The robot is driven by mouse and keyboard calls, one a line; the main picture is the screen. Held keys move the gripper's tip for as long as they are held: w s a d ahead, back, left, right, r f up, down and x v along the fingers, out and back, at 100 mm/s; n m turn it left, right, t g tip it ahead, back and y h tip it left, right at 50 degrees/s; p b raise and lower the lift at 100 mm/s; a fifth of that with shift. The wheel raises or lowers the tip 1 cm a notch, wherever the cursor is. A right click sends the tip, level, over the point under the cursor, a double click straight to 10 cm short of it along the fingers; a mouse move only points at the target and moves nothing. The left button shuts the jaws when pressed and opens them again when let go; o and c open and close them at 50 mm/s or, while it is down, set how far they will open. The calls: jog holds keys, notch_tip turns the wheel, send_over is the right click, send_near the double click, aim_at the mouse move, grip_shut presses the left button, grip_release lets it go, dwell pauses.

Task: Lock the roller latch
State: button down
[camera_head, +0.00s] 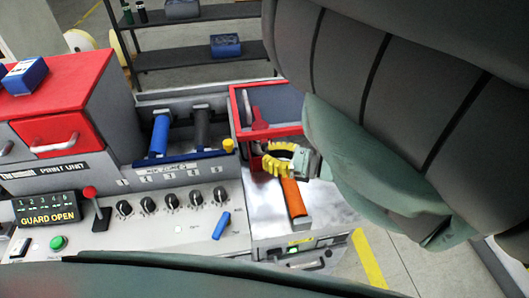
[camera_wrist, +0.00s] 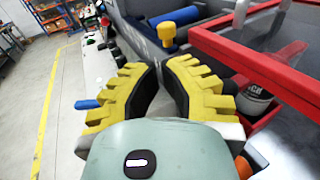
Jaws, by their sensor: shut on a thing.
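A yellow-capped knob (camera_head: 228,146) stands upright at the right end of the roller block; it also shows in the wrist view (camera_wrist: 180,22), beyond my fingertips. I cannot tell for sure which part is the roller latch. The blue roller (camera_head: 160,136) and dark roller (camera_head: 202,128) lie left of the knob. My gripper (camera_head: 279,158), with yellow ribbed fingers, is right of the knob and apart from it. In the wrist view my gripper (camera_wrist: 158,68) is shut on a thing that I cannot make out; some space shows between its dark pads.
A red-framed guard (camera_head: 268,105) stands close behind my gripper. An orange handle (camera_head: 293,197) lies just below it. The panel has a red-topped lever (camera_head: 90,192), several black knobs, a blue lever (camera_head: 221,225) and a display (camera_head: 47,208) reading "GUARD OPEN".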

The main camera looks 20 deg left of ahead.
jog(key=d, duration=0.1)
jog(key=d+b, duration=0.1)
jog(key=d, duration=0.1)
jog(key=d+b, duration=0.1)
jog(key=d, duration=0.1)
jog(key=shift+w+d+r, duration=0.2)
jog(key=shift+w, duration=0.05)
dwell(0.3)
